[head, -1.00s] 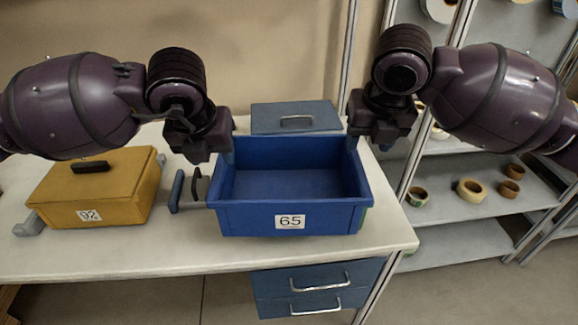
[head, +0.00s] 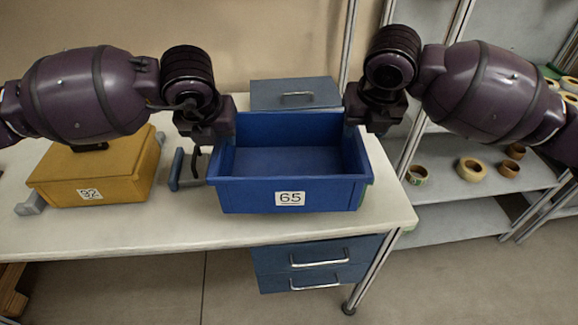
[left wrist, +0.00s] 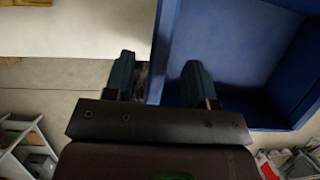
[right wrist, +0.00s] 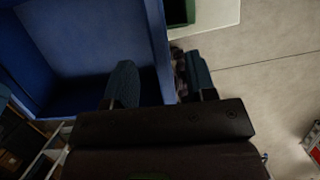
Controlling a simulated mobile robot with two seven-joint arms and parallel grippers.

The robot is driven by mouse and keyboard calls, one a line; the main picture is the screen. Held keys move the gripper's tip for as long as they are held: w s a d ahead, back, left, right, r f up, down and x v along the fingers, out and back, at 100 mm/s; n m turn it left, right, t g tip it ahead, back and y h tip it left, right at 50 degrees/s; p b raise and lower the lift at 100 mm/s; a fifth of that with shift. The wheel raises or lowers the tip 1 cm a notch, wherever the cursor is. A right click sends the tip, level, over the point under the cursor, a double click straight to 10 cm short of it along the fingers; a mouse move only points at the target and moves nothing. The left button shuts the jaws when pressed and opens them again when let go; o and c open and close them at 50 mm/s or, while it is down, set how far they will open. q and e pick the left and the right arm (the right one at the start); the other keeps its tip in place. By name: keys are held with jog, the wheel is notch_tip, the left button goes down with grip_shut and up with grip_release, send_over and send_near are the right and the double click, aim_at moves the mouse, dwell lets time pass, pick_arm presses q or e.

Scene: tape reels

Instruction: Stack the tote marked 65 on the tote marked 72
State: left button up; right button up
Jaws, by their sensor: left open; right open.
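The blue tote marked 65 (head: 290,198) is upright and empty over the middle of the table. My left gripper (head: 222,140) is at its left wall; in the left wrist view its open fingers (left wrist: 158,80) straddle that wall, one inside and one outside. My right gripper (head: 357,128) is at the right wall, and its open fingers (right wrist: 160,85) straddle it likewise. A green container (right wrist: 181,12) shows beside tote 65 in the right wrist view, with its mark hidden. No mark 72 is visible. I cannot tell whether tote 65 rests on the green container.
A yellow box (head: 120,188), apparently marked 92, stands on the left of the table (head: 120,235). A grey-blue box (head: 270,92) with a handle is behind tote 65. A small item with a dark upright handle (head: 177,170) is close to its left. Shelves (head: 440,195) with tape reels stand at right.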

aim_at(219, 141)
pick_arm(q)
jog(key=shift+x, duration=2.6)
pick_arm(e)
jog(key=shift+x, duration=2.6)
pick_arm(q)
jog(key=shift+c, duration=0.5)
pick_arm(e)
jog(key=shift+c, duration=0.5)
pick_arm(q)
grip_shut()
pick_arm(e)
grip_shut()
jog(key=shift+r, duration=0.1)
